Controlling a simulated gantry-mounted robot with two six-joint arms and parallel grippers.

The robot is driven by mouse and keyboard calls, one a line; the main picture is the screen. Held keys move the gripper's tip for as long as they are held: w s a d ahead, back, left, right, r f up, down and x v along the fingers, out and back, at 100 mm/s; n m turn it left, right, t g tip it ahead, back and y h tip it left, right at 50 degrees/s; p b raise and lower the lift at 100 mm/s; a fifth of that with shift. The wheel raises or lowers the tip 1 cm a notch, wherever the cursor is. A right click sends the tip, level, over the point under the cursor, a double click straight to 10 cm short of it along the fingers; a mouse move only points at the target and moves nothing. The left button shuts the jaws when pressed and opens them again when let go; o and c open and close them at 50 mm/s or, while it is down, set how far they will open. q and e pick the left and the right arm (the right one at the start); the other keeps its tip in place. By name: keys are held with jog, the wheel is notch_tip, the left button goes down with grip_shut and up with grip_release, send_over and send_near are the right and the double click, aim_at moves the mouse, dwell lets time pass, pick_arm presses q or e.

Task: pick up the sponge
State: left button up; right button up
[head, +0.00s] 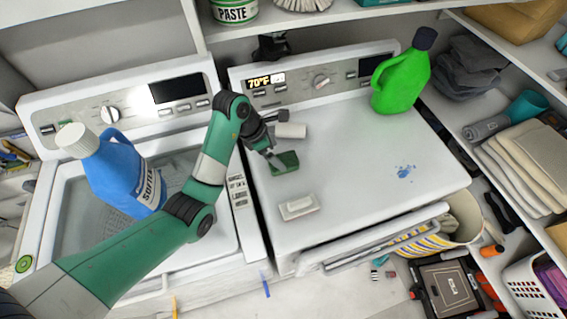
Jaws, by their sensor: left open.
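A dark green sponge (286,162) lies on the white top of the right-hand machine (350,190), near its left side. My left gripper (274,150) is open, with its fingers beside and just above the sponge's left end. I cannot tell whether a finger touches the sponge. My right gripper is not in view.
A white block (290,130) lies just behind the sponge, and a pale bar-like item (299,206) lies in front. A green jug (401,78) stands at the back right. A blue softener bottle (120,170) stands on the left machine. The top's right side is mostly clear.

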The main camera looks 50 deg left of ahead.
aim_at(282, 160)
pick_arm(q)
jog(key=x, duration=0.5)
jog(key=shift+s+d, duration=0.2)
jog(key=shift+d, duration=0.05)
jog(key=c, duration=1.3)
jog(key=shift+r, duration=0.15)
jog(key=shift+r, duration=0.6)
jog(key=r, duration=0.1)
jog(key=s+r, duration=0.1)
jog(key=r, duration=0.1)
jog(key=s+d+r, duration=0.1)
jog(key=r, duration=0.1)
jog(key=shift+d+p, duration=0.15)
jog(key=shift+p, duration=0.15)
jog(key=s+d+r+p, duration=0.2)
jog(key=s+p, duration=0.1)
jog(key=p, duration=0.1)
jog(key=s+d+r+p, duration=0.2)
jog(key=s+p, duration=0.1)
jog(key=p, duration=0.1)
jog(key=s+d+r+p, duration=0.2)
jog(key=s+p, duration=0.1)
jog(key=p, duration=0.1)
jog(key=shift+s+d+r, duration=0.15)
jog(key=shift+s+r, duration=0.15)
jog(key=shift+s, duration=0.1)
